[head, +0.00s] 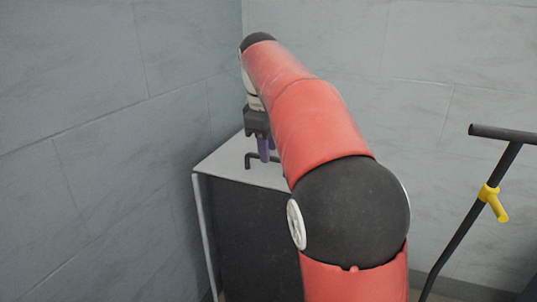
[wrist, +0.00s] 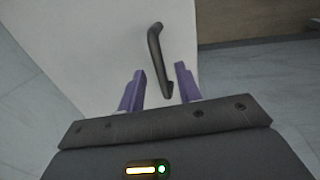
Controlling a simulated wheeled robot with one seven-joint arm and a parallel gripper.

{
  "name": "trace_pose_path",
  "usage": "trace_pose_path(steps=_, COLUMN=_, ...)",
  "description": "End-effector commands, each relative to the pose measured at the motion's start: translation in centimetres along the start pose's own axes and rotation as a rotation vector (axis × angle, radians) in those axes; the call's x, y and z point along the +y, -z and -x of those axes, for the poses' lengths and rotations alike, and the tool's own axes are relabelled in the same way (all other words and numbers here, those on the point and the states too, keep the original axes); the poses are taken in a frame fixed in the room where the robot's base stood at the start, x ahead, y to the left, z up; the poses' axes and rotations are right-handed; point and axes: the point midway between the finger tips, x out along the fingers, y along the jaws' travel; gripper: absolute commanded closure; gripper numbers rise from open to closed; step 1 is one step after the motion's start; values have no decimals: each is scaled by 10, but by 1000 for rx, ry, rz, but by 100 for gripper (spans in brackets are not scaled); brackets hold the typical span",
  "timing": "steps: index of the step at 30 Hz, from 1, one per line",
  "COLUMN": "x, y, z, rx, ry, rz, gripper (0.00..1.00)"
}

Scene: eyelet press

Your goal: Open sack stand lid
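The sack stand (head: 240,225) is a dark box on a light frame, standing in the corner of the room. Its pale, flat lid (head: 225,161) lies level on top and looks shut; it also shows in the wrist view (wrist: 105,40). A dark bar handle (head: 250,158) is on the lid, and it shows in the wrist view (wrist: 155,50) as a bent bar. My gripper (wrist: 160,80) has purple fingers, open, with the near end of the handle between them. I cannot tell whether they touch it. My arm hides the right part of the stand in the head view.
Grey tiled walls (head: 80,110) rise close behind and left of the stand. At the right stands a dark pole with a crossbar (head: 500,132) and a yellow clamp (head: 492,200). Some floor shows between the stand and the pole.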

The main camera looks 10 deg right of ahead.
Motion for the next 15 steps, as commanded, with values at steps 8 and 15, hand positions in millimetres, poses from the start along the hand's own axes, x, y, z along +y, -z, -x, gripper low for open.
trace_pose_path(steps=8, x=0, y=0, z=-12, rx=1, ry=0, rz=0, gripper=66)
trace_pose_path(steps=15, x=0, y=0, z=-11, rx=1, ry=-1, rz=0, gripper=79)
